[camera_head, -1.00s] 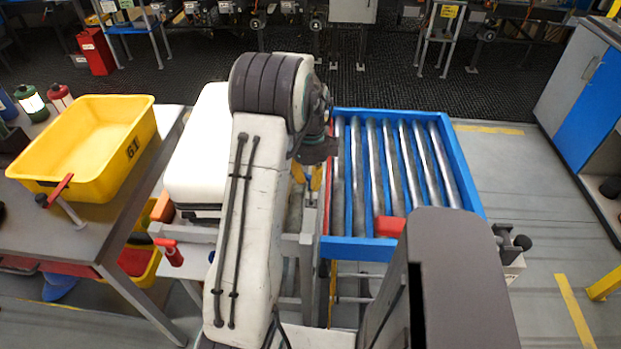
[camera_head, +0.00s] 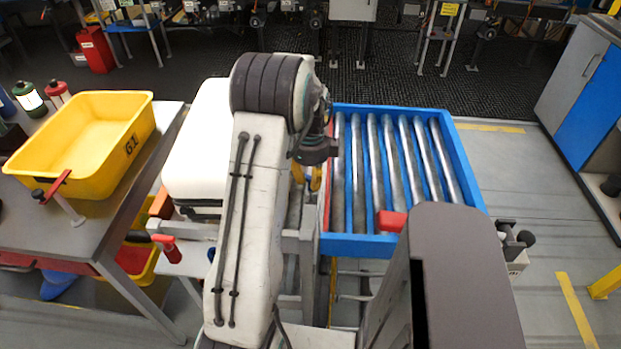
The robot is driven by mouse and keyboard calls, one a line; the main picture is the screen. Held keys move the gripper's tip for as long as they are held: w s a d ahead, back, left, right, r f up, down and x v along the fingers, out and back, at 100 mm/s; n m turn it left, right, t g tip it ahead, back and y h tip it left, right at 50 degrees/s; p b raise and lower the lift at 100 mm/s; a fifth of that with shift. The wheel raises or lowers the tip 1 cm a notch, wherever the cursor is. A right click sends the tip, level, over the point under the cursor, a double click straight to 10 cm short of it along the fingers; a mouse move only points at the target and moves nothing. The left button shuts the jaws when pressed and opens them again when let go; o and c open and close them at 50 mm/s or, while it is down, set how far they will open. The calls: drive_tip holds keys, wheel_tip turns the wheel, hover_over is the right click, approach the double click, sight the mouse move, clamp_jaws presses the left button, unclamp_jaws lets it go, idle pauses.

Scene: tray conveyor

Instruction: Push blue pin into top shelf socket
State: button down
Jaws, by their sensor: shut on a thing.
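My gripper (camera_head: 307,176) hangs below the dark wrist of my arm, left of the blue-framed roller conveyor. Only small yellow parts of it show. My arm covers most of it. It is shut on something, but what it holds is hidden. I cannot make out a blue pin in this view. I cannot make out a top shelf or a socket either.
The roller conveyor (camera_head: 462,160) stands to the right, its rollers empty. A white box (camera_head: 196,150) stands left of my arm. A yellow bin (camera_head: 75,110) sits on a grey table (camera_head: 120,215). A blue-and-grey cabinet (camera_head: 575,95) stands far right.

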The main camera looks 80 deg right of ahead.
sight(310, 183)
drive_tip(key=shift+f+b, duration=1.45)
drive_tip(key=shift+f, duration=0.55)
drive_tip(key=c, duration=1.1)
unclamp_jaws()
drive_tip(key=shift+r, duration=0.1)
wheel_tip(310, 183, up, 12)
drive_tip(key=shift+f, duration=0.1)
